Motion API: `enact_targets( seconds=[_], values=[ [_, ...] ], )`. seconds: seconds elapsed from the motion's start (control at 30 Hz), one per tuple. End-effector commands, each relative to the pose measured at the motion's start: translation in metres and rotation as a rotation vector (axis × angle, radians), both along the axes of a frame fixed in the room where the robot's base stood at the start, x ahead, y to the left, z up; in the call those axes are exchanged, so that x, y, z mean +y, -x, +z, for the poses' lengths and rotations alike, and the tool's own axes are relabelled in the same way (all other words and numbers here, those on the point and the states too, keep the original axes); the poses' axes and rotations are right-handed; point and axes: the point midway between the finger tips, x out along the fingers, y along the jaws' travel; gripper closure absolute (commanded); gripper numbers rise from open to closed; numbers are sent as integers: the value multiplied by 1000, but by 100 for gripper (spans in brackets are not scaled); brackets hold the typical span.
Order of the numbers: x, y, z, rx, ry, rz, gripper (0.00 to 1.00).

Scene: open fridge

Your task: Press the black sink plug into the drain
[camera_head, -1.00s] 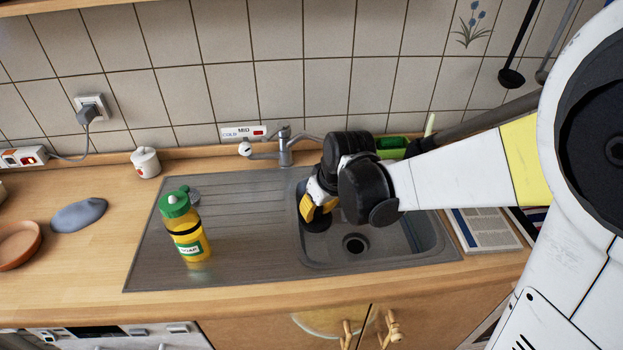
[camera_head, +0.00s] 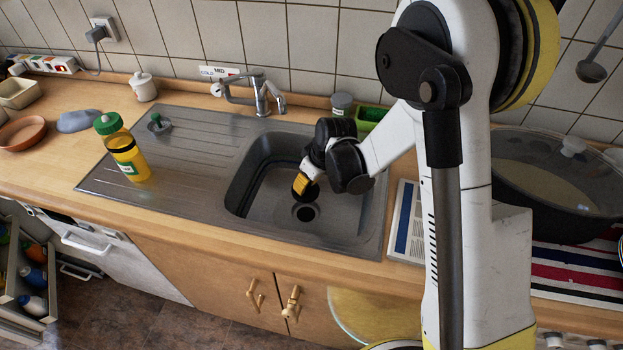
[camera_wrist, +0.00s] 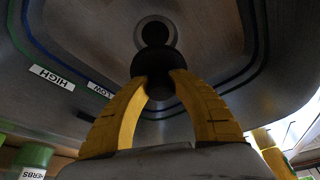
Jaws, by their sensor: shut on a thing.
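The black sink plug (camera_wrist: 153,62) is held between the yellow fingertips of my gripper (camera_wrist: 160,84), which are closed on its lower part in the wrist view. The drain (camera_wrist: 155,32) shows just beyond the plug as a metal ring around a dark hole, partly covered by the plug. In the head view, my gripper (camera_head: 301,185) is inside the sink basin, just above and behind the drain (camera_head: 305,213). The plug appears apart from the drain; the exact height between them is hard to tell.
The steel sink (camera_head: 250,165) has steep basin walls close around my gripper. The faucet (camera_head: 262,95) is behind the basin. A large pan (camera_head: 555,180) is at right.

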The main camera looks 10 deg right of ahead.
Motion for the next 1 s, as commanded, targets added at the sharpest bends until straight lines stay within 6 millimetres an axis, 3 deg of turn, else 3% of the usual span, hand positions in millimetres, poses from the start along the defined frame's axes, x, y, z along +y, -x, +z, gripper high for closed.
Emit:
enact_targets(
  seconds=[0.57,1.0],
  values=[
    [2,-1,-4,10,9,13,100],
    [1,-1,-45,10,9,12,100]
  ],
)
